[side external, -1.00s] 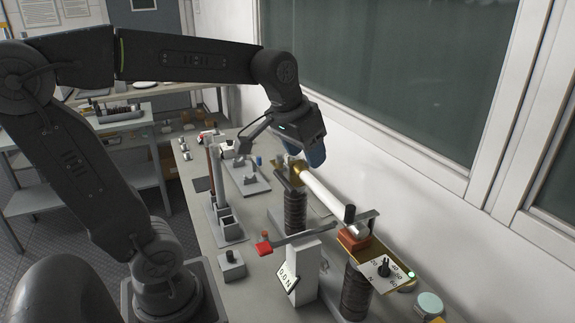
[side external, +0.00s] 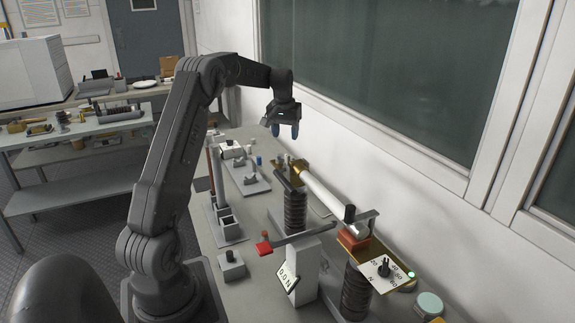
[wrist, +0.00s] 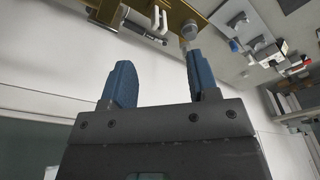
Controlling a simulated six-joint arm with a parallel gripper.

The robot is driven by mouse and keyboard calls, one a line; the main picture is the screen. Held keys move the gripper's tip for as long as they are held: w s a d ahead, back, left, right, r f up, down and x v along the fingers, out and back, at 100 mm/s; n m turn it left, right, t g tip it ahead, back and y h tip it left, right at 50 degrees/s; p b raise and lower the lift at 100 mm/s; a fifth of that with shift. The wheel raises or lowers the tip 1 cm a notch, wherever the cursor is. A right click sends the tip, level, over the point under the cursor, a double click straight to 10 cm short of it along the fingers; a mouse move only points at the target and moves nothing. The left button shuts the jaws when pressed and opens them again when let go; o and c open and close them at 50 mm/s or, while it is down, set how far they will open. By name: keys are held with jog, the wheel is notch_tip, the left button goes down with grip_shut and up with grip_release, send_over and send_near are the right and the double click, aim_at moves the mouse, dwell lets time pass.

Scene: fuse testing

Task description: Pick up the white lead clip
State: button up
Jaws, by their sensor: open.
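My gripper (side external: 285,131) is raised above the far part of the bench, pointing down, with its two blue fingers apart and nothing between them. In the wrist view the gripper (wrist: 158,62) is also open and empty. A small white piece (side external: 231,149) stands on the far bench, left of and below my gripper; it may be the white lead clip, but it is too small to be sure. My gripper is apart from both.
A white tube (side external: 322,203) lies between dark ribbed posts (side external: 295,212), with a brass holder at its far end. The wall and window are close on the right.

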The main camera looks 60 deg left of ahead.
aim_at(287, 155)
jog(key=f, duration=0.3)
jog(key=w+f, duration=0.1)
jog(key=f, duration=0.3)
jog(key=a+f, duration=0.1)
jog(key=f, duration=0.3)
jog(key=shift+w+a+f, duration=0.1)
jog(key=shift+w, duration=0.1)
jog(key=shift+c, duration=0.4)
grip_shut()
